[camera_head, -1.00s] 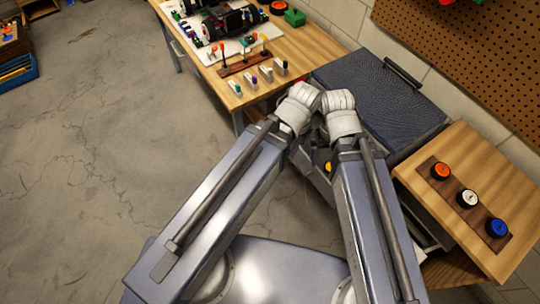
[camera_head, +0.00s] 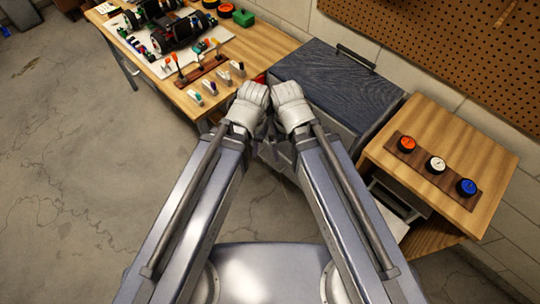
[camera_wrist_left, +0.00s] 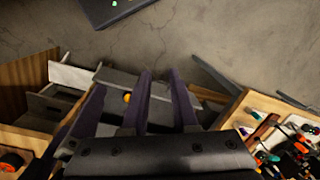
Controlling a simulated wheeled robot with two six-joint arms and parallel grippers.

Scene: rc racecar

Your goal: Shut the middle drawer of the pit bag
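The pit bag (camera_head: 335,85) is a dark blue-grey box with a black top handle, between the two wooden tops in the head view. My arms cover most of its front, so I cannot tell how far its middle drawer stands out. My left gripper (camera_head: 258,143) and right gripper (camera_head: 274,143) are side by side before that front, their fingers mostly hidden. In the left wrist view the left gripper's fingers (camera_wrist_left: 160,80) are apart with nothing between them. Grey panels and an orange round part (camera_wrist_left: 127,97) lie beyond them. Another finger-like part shows at left, possibly my right gripper.
A wooden bench (camera_head: 215,75) with a car chassis and tools stands left of the bag. A wooden cabinet (camera_head: 455,130) with three coloured discs stands close at right, with pale open compartments (camera_head: 395,200) below. The floor (camera_head: 60,190) at left is clear.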

